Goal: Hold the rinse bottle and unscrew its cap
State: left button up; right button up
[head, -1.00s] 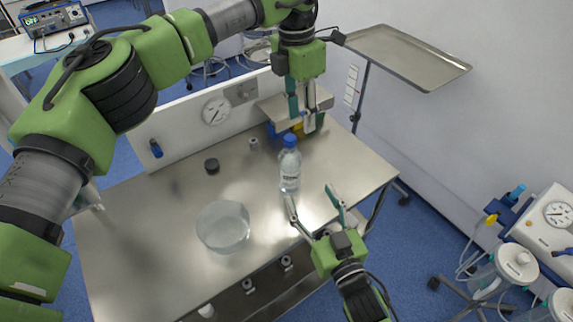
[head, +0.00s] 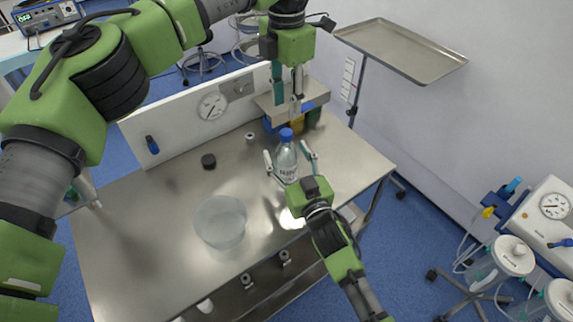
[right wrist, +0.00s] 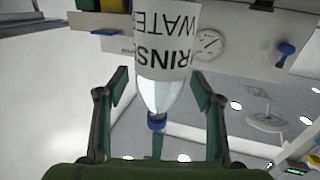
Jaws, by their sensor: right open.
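The rinse bottle (head: 285,162) is clear with a white label and a blue cap (head: 286,134). It stands upright on the steel table. My right gripper (head: 288,153) is open, with one finger on each side of the bottle; I see no firm contact. In the right wrist view the bottle's label (right wrist: 167,45) appears upside down, between and beyond the two fingers (right wrist: 158,95), with the blue cap (right wrist: 157,121) low in the picture. My left gripper (head: 288,90) points down above and behind the cap, its fingers apart and empty.
A clear round bowl (head: 220,222) stands left of the bottle on the table (head: 140,235). A dark small puck (head: 208,161) and a small metal piece (head: 250,137) lie farther back. A raised shelf (head: 265,103) with coloured bins stands behind the bottle. A tray stand (head: 400,52) is at back right.

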jog(key=shift+w+a, duration=0.15)
jog(key=shift+w, duration=0.25)
jog(key=shift+c, duration=0.4)
